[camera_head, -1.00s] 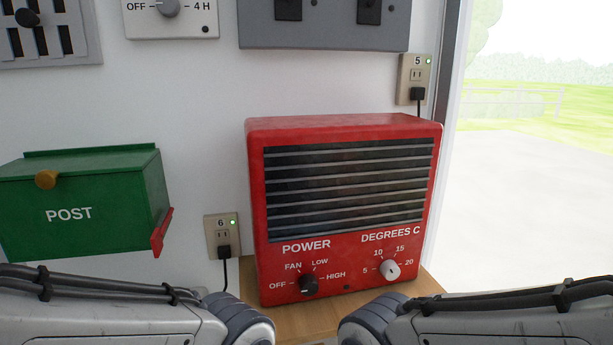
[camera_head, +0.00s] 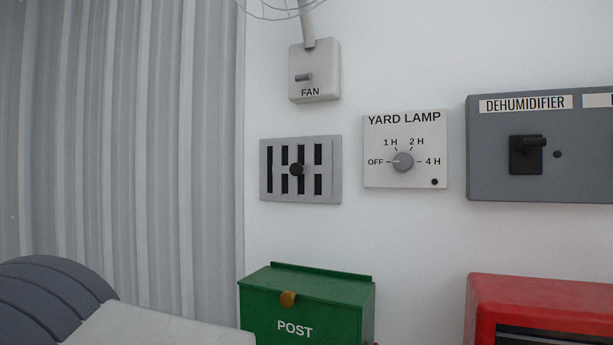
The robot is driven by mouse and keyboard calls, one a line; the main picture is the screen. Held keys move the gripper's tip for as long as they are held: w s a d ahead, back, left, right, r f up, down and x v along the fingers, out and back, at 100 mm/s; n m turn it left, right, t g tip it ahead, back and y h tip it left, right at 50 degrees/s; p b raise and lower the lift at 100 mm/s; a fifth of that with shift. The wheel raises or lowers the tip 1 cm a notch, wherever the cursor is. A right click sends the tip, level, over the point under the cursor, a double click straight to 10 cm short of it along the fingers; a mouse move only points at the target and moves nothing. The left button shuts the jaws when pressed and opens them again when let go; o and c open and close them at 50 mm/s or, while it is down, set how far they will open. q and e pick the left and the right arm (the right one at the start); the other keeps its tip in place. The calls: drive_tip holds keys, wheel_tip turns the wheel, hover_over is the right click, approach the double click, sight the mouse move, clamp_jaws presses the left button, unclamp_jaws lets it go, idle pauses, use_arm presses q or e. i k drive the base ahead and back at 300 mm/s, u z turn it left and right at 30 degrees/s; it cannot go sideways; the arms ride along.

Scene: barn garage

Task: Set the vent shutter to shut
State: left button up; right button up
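The vent shutter (camera_head: 301,169) is a grey slotted plate on the white wall, left of the yard lamp timer. Part of my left arm shows at the lower left, well short of the vent. Neither gripper is in view.
Above the vent is a fan switch box (camera_head: 315,72). To its right are the yard lamp timer (camera_head: 404,150) and a grey dehumidifier switch box (camera_head: 540,150). Below are a green post box (camera_head: 325,300) and a red heater (camera_head: 540,295). A corrugated wall (camera_head: 120,130) stands left.

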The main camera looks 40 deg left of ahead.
sight(294, 170)
drive_tip(key=u, duration=0.45)
drive_tip(key=i, duration=0.4)
drive_tip(key=u, duration=1.15)
